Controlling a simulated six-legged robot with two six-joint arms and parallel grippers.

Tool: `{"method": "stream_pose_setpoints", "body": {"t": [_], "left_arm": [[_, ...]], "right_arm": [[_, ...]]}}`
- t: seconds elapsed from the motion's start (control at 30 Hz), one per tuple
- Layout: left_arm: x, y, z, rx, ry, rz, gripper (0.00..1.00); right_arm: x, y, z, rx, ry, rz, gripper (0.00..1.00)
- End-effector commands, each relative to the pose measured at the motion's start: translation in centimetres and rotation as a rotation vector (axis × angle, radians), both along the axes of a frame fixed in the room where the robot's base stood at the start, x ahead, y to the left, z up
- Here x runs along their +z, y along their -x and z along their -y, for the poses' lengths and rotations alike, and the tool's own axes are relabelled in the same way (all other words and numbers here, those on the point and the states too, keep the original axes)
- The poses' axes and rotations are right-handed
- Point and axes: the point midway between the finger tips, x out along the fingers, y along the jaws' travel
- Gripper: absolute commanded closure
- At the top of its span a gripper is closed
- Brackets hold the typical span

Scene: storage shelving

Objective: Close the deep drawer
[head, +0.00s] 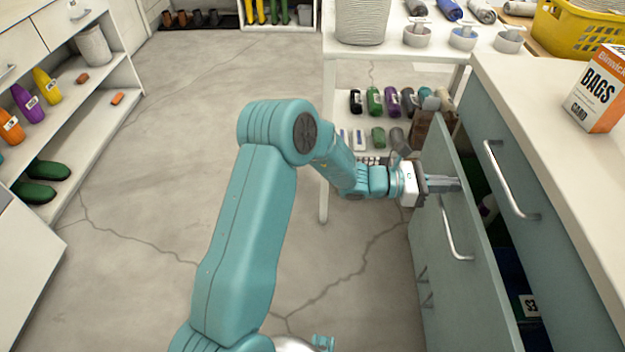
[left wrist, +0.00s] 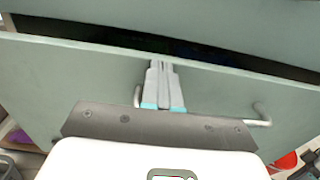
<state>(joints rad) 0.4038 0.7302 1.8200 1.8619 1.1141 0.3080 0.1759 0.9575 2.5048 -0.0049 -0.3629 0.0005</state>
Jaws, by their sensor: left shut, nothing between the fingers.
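The deep drawer's grey-teal front (head: 445,290) stands out from the cabinet on the right in the head view, with a dark gap behind it. Items inside show partly through the gap. Its silver bar handle (head: 456,238) is on the outer face. My left gripper (head: 458,184) is shut and empty, fingers pointing at the drawer front near its top edge and the handle's far end. In the left wrist view the closed fingers (left wrist: 161,68) lie against or just before the drawer front (left wrist: 60,85); contact is unclear. They cover part of the handle (left wrist: 262,113). My right gripper is not in view.
A white shelf unit (head: 400,55) with bottles stands behind. The concrete floor (head: 150,200) is clear.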

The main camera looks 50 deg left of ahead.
Motion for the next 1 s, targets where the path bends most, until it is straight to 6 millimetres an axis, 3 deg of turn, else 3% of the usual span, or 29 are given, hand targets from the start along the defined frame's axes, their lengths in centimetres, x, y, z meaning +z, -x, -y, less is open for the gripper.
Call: {"method": "stream_pose_setpoints", "body": {"t": [0.4, 1.0], "left_arm": [[0.0, -4.1, 3.6, -0.001, 0.0, 0.0, 1.0], [0.3, -5.2, 4.4, 0.0, 0.003, 0.004, 1.0]], "right_arm": [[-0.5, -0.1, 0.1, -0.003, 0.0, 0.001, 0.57], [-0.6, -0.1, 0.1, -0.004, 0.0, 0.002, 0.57]]}}
